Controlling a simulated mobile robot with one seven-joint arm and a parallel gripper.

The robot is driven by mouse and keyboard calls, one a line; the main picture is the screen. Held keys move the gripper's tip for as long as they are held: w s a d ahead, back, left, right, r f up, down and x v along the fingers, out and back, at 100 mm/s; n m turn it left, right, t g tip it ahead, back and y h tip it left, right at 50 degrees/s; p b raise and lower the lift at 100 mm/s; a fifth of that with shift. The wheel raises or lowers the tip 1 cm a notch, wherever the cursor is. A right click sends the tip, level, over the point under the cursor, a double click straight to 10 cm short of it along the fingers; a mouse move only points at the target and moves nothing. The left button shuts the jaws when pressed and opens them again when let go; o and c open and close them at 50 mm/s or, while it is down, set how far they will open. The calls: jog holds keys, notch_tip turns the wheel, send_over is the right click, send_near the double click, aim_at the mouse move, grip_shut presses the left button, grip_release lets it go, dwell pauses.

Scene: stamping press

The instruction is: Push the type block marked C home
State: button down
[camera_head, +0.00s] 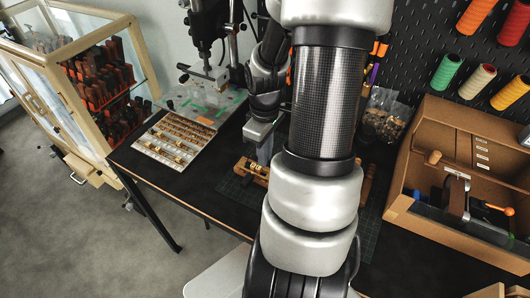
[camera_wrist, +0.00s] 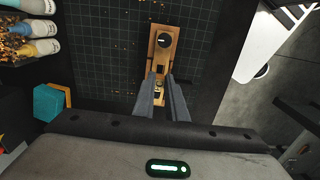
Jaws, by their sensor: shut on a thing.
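A wooden type holder (camera_head: 243,166) lies on the dark green cutting mat, partly hidden by my arm. My gripper (camera_wrist: 160,82) points down at the near part of the holder. It is shut on a small brass block (camera_wrist: 159,76), mostly hidden between the fingers.
A pale tray (camera_head: 178,146) with rows of brass type lies left on the black table. A press (camera_head: 208,75) stands behind it. A glazed cabinet (camera_head: 100,80) is at far left. A cardboard-coloured tool box (camera_head: 440,215) and a bag of brown bits (camera_head: 383,118) are right.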

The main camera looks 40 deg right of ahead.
aim_at(265, 175)
jog(key=shift+f+b, duration=0.9)
jog(key=shift+f, duration=0.55)
jog(key=shift+f+b, duration=0.75)
jog(key=shift+f, duration=0.55)
dwell(0.7)
jog(key=c, duration=1.7)
grip_release()
notch_tip(265, 175, up, 7)
jog(key=p, duration=0.6)
